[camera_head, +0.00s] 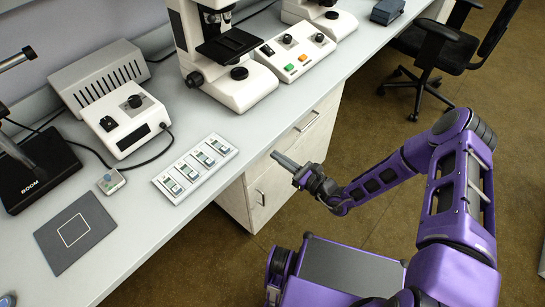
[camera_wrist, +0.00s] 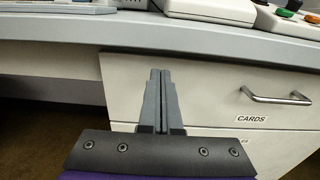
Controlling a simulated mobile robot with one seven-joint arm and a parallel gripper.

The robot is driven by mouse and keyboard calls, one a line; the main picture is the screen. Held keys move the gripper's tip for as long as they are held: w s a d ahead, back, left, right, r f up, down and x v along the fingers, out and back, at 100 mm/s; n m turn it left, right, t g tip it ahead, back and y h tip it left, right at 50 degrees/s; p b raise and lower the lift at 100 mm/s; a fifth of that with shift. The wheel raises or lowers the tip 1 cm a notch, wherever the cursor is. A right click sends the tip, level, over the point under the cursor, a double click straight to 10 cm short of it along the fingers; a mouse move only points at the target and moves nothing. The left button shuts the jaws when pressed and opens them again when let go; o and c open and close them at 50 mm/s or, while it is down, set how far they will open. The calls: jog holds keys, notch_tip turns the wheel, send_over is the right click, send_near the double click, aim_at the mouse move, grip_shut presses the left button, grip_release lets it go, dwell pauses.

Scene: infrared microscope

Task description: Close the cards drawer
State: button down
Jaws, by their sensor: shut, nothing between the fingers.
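The cards drawer (camera_wrist: 205,90) is the pale upper drawer front under the bench, with a black "CARDS" label and a metal bar handle (camera_wrist: 275,97) at the right in the wrist view. In the head view its front (camera_head: 318,122) shows below the bench edge, partly hidden by my gripper. How far it stands out is hard to tell. My gripper (camera_wrist: 160,73) is shut and empty, its fingers pointing at the drawer front left of the label and handle. In the head view the gripper (camera_head: 277,157) is beside the bench edge. Contact with the drawer cannot be told.
A lower front (camera_head: 270,190) sits beneath the cards drawer. The grey bench top (camera_head: 215,120) overhangs the drawers. It carries a slide tray (camera_head: 195,168), a microscope (camera_head: 225,60) and a control box (camera_head: 295,50). A black chair (camera_head: 440,50) stands beyond; the brown floor between is open.

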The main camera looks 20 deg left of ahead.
jog(key=v, duration=1.1)
jog(key=shift+f, duration=0.15)
